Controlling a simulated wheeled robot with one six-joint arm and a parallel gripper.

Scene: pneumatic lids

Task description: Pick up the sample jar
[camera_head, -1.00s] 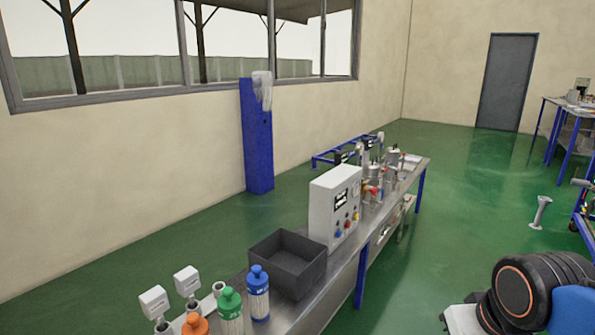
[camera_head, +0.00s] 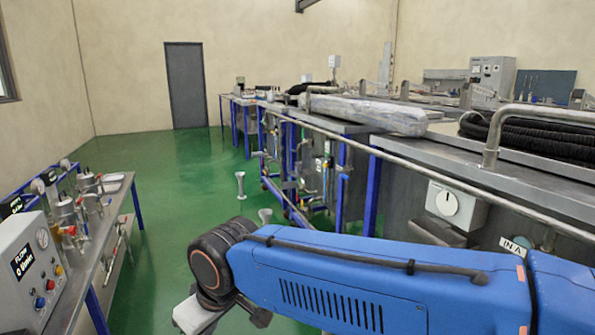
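No sample jar can be made out in the head view now. My blue arm crosses the lower right of the picture, with a black joint at its left end. My gripper's fingers do not show in the view.
A bench (camera_head: 121,202) at left holds a grey control box (camera_head: 22,268) and metal canisters (camera_head: 68,215) with fittings. Steel tanks (camera_head: 400,190) and pipes fill the right side. The green floor (camera_head: 170,190) between them is clear apart from small pale stands (camera_head: 240,185).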

